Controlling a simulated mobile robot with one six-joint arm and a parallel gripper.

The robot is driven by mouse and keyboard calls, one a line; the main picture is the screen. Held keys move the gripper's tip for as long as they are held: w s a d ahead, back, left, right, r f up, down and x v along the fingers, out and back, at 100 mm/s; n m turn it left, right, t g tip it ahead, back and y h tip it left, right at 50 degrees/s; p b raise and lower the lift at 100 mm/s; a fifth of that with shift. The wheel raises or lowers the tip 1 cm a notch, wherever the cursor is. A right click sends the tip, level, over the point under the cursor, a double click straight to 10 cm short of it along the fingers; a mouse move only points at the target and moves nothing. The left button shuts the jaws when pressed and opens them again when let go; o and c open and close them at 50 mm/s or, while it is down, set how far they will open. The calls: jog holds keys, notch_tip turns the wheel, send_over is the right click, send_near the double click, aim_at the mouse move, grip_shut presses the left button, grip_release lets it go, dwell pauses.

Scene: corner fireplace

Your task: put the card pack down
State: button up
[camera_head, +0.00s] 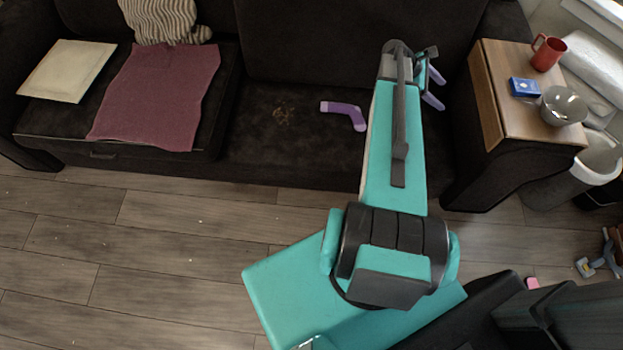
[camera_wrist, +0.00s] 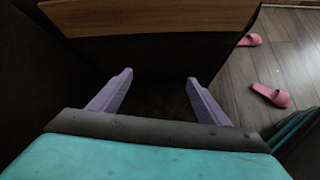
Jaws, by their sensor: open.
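The card pack (camera_head: 525,88) is a small blue box lying on the wooden side table (camera_head: 500,112) at the right. My gripper (camera_head: 437,89) is open and empty over the right end of the dark sofa, to the left of the table and apart from the pack. In the wrist view my gripper (camera_wrist: 160,82) shows two purple fingers spread wide with nothing between them. The table's wooden edge (camera_wrist: 150,18) shows at the top of that view. The pack is not seen there.
A red mug (camera_head: 547,52) and a grey bowl (camera_head: 563,106) stand close to the pack. The sofa (camera_head: 262,150) holds a purple angled object (camera_head: 345,114), a mauve cloth (camera_head: 160,95) and a pale square (camera_head: 66,70). Pink slippers (camera_wrist: 271,95) lie on the floor.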

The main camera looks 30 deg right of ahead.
jog(key=a+f+m+y, duration=0.1)
jog(key=a+f, duration=0.5)
jog(key=a, duration=0.3)
jog(key=w+a+f+m+t+y, duration=0.15)
jog(key=a+f, duration=0.35)
jog(key=a, duration=0.5)
jog(key=a+f+m+y, duration=0.1)
jog(key=a+f+y, duration=0.1)
jog(key=a+f, duration=0.55)
jog(key=s+a+f+m+y, duration=0.1)
jog(key=s+a+f+m, duration=0.1)
jog(key=s+a, duration=0.3)
jog(key=s+a+f+m+g+y, duration=0.1)
jog(key=s+a, duration=0.4)
jog(key=a, duration=0.9)
jog(key=s+a+f+m+g+y, duration=0.1)
jog(key=s+a, duration=0.4)
jog(key=a, duration=0.5)
notch_tip(320, 180, down, 2)
jog(key=shift+f+m+y, duration=0.2)
jog(key=shift+m+y, duration=0.45)
jog(key=shift+m, duration=0.4)
jog(key=shift+a+r, duration=0.1)
notch_tip(320, 180, up, 5)
jog(key=p, duration=0.4)
jog(key=shift+f+p, duration=0.2)
jog(key=shift+p, duration=0.15)
jog(key=shift+c, duration=0.3)
